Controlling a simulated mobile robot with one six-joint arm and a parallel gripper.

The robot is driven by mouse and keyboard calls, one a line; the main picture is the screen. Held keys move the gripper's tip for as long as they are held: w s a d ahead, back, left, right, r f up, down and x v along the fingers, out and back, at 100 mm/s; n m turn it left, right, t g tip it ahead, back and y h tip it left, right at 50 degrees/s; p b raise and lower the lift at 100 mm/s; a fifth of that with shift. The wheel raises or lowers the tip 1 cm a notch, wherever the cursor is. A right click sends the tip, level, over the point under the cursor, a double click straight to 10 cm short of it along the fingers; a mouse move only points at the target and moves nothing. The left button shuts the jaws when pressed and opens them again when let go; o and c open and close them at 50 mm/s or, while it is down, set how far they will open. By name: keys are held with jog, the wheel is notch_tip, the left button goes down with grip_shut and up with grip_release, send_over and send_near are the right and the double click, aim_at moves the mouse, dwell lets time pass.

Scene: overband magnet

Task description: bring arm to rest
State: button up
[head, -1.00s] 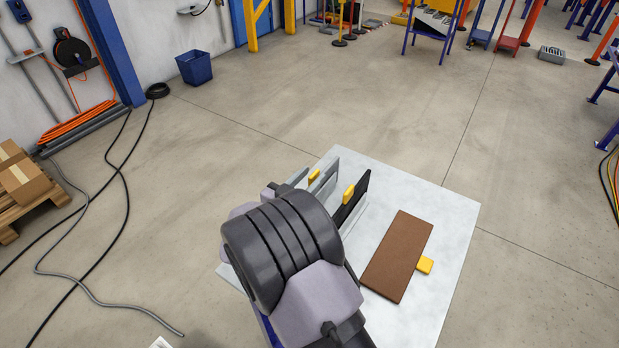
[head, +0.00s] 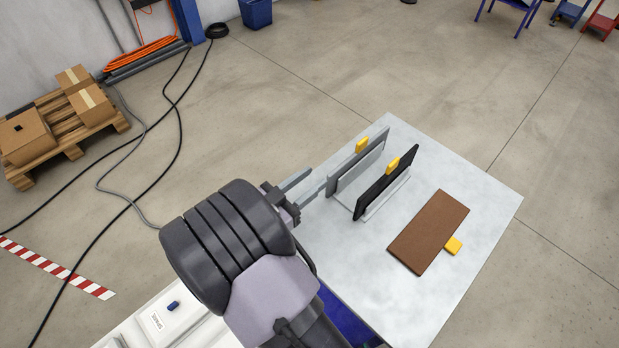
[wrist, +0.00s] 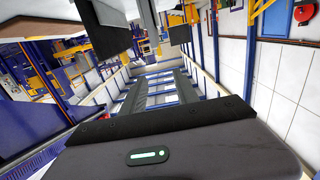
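My arm fills the lower middle of the head view, bent over the left side of the pale table. My gripper (head: 314,182) is at its far end, with two grey fingers apart and nothing seen between them. The fingertips appear close to the left end of a grey plate (head: 358,165); I cannot tell the gap in depth.
The pale table (head: 470,175) bears the upright grey plate and a black plate (head: 388,183), both with yellow tabs. A brown plate (head: 430,232) lies flat at right. A pallet with boxes (head: 75,125) and black cables (head: 150,130) are at left.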

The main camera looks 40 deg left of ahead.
dwell(0.3)
jog(key=w+d+r+g+h, duration=0.1)
jog(key=w+d+r, duration=0.1)
jog(key=d, duration=0.1)
jog(key=w+d+r+m+g+h, duration=0.1)
jog(key=w+d+h, duration=0.1)
jog(key=d, duration=0.2)
jog(key=w+d+r+g+h, duration=0.1)
jog(key=w+d+r+h, duration=0.1)
jog(key=d, duration=0.1)
jog(key=shift+w+d+r+m, duration=0.1)
jog(key=shift+d+r+m, duration=0.1)
jog(key=shift+r+m, duration=0.15)
jog(key=d+r+m+g+h, duration=0.1)
jog(key=d+r+g, duration=0.25)
jog(key=d, duration=0.55)
jog(key=d+r+m+g+h, duration=0.1)
jog(key=d+r+g, duration=0.1)
jog(key=d+g, duration=0.5)
jog(key=s+d+r+t+y, duration=0.1)
jog(key=s+d+r+y, duration=0.3)
jog(key=s+d+y, duration=0.1)
jog(key=s+d+r+t+y, duration=0.1)
jog(key=s+d+r+y, duration=0.2)
jog(key=s+d+y, duration=0.2)
jog(key=s+d, duration=0.3)
jog(key=shift+s+d+r+y, duration=0.2)
jog(key=shift+d+r+y, duration=0.1)
jog(key=shift+d+r, duration=0.1)
